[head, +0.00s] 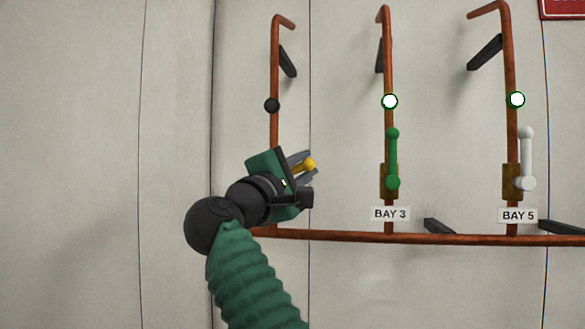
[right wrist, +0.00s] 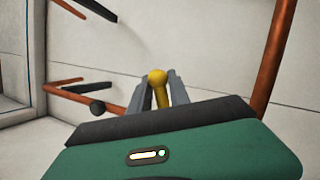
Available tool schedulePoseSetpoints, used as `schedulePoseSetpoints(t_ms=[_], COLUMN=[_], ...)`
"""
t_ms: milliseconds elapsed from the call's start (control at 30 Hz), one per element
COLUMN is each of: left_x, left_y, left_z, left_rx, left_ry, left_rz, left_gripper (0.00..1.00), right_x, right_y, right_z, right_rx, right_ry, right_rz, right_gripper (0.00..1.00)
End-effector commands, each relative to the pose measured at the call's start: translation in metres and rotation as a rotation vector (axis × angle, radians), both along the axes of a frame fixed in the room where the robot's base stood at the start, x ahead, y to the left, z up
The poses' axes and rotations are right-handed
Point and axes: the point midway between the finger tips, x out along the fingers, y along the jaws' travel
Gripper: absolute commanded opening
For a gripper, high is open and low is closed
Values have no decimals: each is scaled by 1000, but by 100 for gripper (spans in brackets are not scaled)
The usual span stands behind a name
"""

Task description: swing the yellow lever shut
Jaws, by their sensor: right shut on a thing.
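The yellow lever (head: 308,164) is at the leftmost copper pipe, mostly hidden behind my right gripper (head: 303,166). The lever's pivot and valve body are hidden by the gripper and wrist. My left gripper is not in view.
A green lever (head: 392,160) is on the BAY 3 pipe and a white lever (head: 527,158) on the BAY 5 pipe, both to the right. A horizontal copper pipe (head: 420,239) runs below. A dark round knob (head: 272,105) sits on the leftmost pipe. The left wall is bare.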

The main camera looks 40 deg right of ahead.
Motion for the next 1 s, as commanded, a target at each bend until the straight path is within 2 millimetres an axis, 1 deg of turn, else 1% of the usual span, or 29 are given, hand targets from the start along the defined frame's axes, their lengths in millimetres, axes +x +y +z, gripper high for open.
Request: schedulePoseSetpoints(t_ms=[67,200,433,700,1000], left_x=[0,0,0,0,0], left_y=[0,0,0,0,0], left_z=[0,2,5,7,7], left_rx=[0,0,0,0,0], left_ry=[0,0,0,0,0], left_rz=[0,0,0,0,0], left_gripper=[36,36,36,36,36], right_x=[-4,-5,-6,-7,-6], right_y=[-2,-4,-5,-5,-5], right_z=[-4,-12,-23,-30,-33], right_rx=[44,116,202,249,258], right_ry=[-54,-136,-237,-292,-300], right_rz=[-5,-6,-6,-9,-8], right_gripper=[0,0,0,0,0])
